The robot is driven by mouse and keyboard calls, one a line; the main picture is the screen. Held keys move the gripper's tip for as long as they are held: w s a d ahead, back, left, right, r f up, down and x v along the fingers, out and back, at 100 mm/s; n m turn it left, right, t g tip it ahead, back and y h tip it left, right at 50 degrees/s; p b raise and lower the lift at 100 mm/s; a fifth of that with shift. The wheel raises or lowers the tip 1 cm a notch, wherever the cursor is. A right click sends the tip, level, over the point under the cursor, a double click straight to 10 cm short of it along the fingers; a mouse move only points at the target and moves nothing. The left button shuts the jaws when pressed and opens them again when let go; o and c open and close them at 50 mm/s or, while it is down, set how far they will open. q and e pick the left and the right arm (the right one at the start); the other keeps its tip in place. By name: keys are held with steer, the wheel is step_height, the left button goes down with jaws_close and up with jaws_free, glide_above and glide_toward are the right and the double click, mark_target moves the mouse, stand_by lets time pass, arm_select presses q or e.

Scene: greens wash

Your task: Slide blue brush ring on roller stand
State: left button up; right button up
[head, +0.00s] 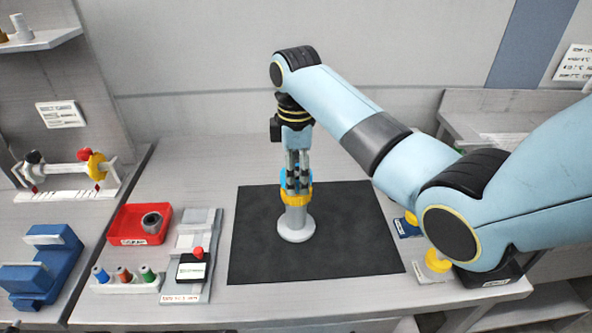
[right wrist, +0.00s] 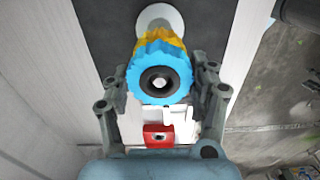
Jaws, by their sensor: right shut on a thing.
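The roller stand (head: 295,228) stands upright on a black mat (head: 340,245), with a pale round base. A yellow brush ring (head: 296,200) sits around its post. The blue brush ring (head: 283,177) is directly above the yellow one, between my right gripper's fingers. In the right wrist view the blue ring (right wrist: 139,78) faces the camera around a dark hub, with the yellow ring (right wrist: 160,42) right behind it. My right gripper (head: 296,180) points straight down and is shut on the blue ring. Whether the two rings touch is hard to tell. My left gripper is not in view.
Left of the mat are a red bin (head: 122,229) with a grey ring, a rack of small coloured pieces (head: 125,286) and a device with a red knob (head: 193,268). A roller with a yellow ring (head: 97,165) is farther left. The mat is otherwise clear.

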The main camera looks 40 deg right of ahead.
steer(key=shift+f, duration=0.45)
steer(key=o, duration=1.2)
steer(key=shift+r, duration=0.3)
step_height(320, 180, up, 7)
